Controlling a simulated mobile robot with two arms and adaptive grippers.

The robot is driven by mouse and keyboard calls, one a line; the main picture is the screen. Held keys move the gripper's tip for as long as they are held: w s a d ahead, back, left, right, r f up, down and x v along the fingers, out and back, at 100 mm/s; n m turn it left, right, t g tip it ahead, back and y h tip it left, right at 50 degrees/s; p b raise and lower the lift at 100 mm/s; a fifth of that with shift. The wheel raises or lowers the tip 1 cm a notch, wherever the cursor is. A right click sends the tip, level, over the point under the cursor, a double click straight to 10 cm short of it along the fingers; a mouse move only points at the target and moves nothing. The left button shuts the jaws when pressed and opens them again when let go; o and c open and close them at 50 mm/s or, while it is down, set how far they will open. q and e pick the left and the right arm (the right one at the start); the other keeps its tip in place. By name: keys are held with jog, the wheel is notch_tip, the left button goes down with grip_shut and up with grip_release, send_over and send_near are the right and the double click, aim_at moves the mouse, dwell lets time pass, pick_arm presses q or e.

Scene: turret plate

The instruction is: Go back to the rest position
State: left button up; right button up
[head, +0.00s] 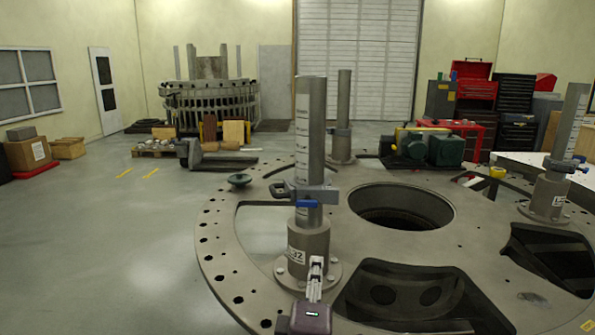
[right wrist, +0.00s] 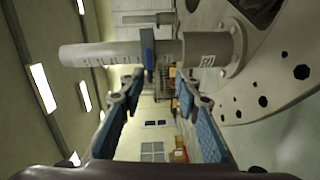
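My right gripper (head: 316,266) shows at the bottom centre of the head view, in front of the base of the nearest grey post (head: 310,140). In the right wrist view the right gripper (right wrist: 157,92) has its two blue-padded fingers spread apart, with nothing between them. The same post (right wrist: 95,54) lies across the top of that view, beyond the fingertips. Whether the gripper touches the post cannot be told from the head view. My left gripper is not in view.
The round turret plate (head: 219,245) fills the right of the head view, with large openings and several upright posts. A pallet jack (head: 215,160) stands behind it. A green pump (head: 445,150) is at the back of the plate. The floor at left is clear.

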jog(key=s+d+f+m+g, duration=0.2)
jog(key=s+d+f, duration=0.15)
jog(key=f, duration=0.35)
jog(key=s+d+f+m+g, duration=0.3)
jog(key=d+f, duration=0.1)
jog(key=f, duration=0.4)
jog(key=s+d+f+m+g, duration=0.2)
jog(key=s+d+f, duration=0.2)
jog(key=f, duration=0.3)
jog(key=s+d+f+m+g+y, duration=0.1)
jog(key=s+d+f+m+g, duration=0.1)
jog(key=s+f, duration=0.35)
jog(key=s+d+f+m+g, duration=0.2)
jog(key=s+m, duration=0.1)
jog(key=s, duration=0.5)
jog(key=s+d+f+m+g+y, duration=0.1)
jog(key=s+d+f+m+g, duration=0.15)
jog(key=s, duration=0.45)
notch_tip(320, 180, down, 27)
jog(key=s+g, duration=0.1)
jog(key=s+d+f+n+g, duration=0.1)
jog(key=s+d+f, duration=0.1)
jog(key=s+f, duration=1.3)
jog(key=shift+s+d+f, duration=0.2)
jog(key=shift+s+f, duration=0.05)
jog(key=shift+s, duration=0.9)
